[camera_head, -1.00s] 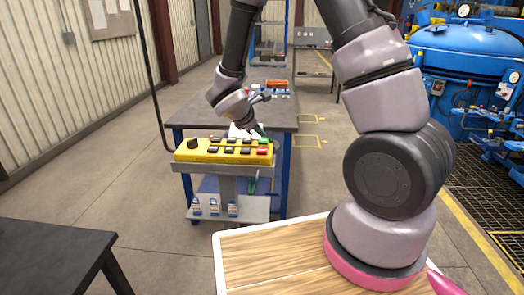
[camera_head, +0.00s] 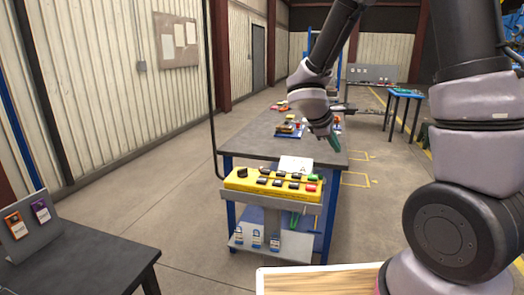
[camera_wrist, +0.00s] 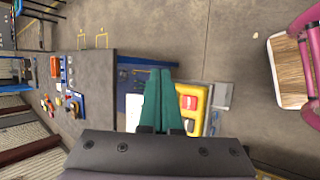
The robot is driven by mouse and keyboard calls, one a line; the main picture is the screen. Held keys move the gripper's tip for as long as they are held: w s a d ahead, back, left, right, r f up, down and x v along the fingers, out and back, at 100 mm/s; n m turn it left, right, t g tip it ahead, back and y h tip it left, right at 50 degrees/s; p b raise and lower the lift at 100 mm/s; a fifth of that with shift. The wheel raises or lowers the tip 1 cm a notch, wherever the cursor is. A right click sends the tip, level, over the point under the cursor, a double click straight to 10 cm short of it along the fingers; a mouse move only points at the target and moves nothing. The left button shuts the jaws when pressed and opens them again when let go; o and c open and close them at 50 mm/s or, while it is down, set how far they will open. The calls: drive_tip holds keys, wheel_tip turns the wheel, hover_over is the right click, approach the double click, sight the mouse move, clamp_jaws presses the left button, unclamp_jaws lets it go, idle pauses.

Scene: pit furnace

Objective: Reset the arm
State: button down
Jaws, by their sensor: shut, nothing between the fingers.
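My gripper (camera_head: 335,144) is in the upper middle of the head view, over the right part of the grey workbench (camera_head: 245,133). Its green fingers (camera_wrist: 158,100) point down and lie together in the wrist view, with nothing between them. The yellow control box (camera_head: 245,184) with black, green and red buttons sits on a shelf at the bench's near end. In the wrist view the fingers cover part of the yellow box (camera_wrist: 182,90). The gripper appears apart from the box and the bench top.
A white sheet (camera_head: 296,164) lies at the bench's near edge, with small parts (camera_head: 290,128) farther back. A dark table (camera_head: 85,255) with tags stands at lower left. Open floor (camera_head: 180,180) lies left of the bench.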

drive_tip(key=s+d+r+m+g+y, duration=0.2)
drive_tip(key=s+d+r+m+y, duration=0.15)
drive_tip(key=s+r+m, duration=0.6)
drive_tip(key=s+a+r+m+t+y, duration=0.3)
drive_tip(key=s+r+m, duration=0.4)
drive_tip(key=r, duration=0.3)
drive_tip(key=shift+s+t+y, duration=0.5)
drive_tip(key=shift+s+y, duration=0.25)
drive_tip(key=shift+y, duration=0.4)
drive_tip(key=shift+d+m, duration=0.1)
drive_tip(key=shift+m, duration=0.15)
